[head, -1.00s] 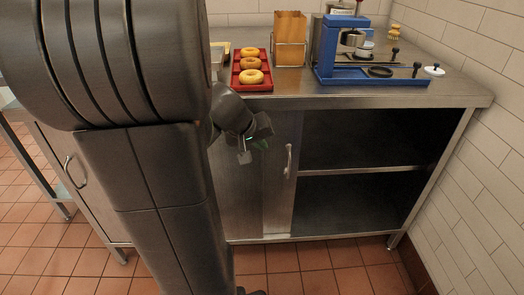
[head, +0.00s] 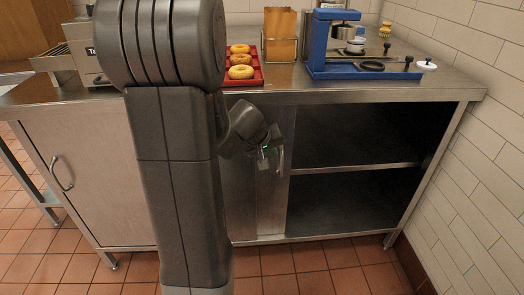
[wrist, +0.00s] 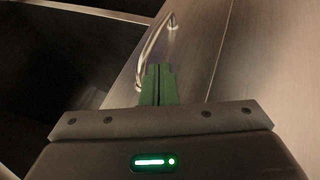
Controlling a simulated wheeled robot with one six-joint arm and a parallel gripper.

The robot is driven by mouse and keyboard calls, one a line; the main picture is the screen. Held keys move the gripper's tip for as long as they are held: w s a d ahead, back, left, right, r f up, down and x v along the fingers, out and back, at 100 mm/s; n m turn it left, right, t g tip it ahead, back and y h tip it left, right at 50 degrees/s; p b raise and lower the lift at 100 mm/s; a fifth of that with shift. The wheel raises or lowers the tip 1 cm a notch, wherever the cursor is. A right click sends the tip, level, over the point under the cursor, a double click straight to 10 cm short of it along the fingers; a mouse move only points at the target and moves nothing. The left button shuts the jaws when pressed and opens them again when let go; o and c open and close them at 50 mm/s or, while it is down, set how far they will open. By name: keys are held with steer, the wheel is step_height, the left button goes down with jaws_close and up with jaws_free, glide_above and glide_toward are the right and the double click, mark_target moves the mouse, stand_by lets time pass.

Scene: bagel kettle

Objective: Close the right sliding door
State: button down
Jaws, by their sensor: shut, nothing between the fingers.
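The right sliding door (head: 272,190) is a steel panel slid to the left, so the right half of the cabinet stands open. Its upright bar handle (head: 281,159) is near the door's right edge. In the wrist view the curved handle (wrist: 152,47) is just beyond my fingertips. My gripper (head: 268,160) is just left of the handle in the head view. Its green fingers (wrist: 158,84) are shut together with nothing between them. I cannot tell whether they touch the handle.
The open bay (head: 350,180) has one middle shelf (head: 355,169). The left door (head: 85,180) has its own handle. On the counter (head: 430,87) are a red tray (head: 256,82) of bagels, a paper bag (head: 280,34) and a blue press (head: 318,50). A tiled wall is at the right.

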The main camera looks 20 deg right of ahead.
steer(key=shift+d, duration=0.35)
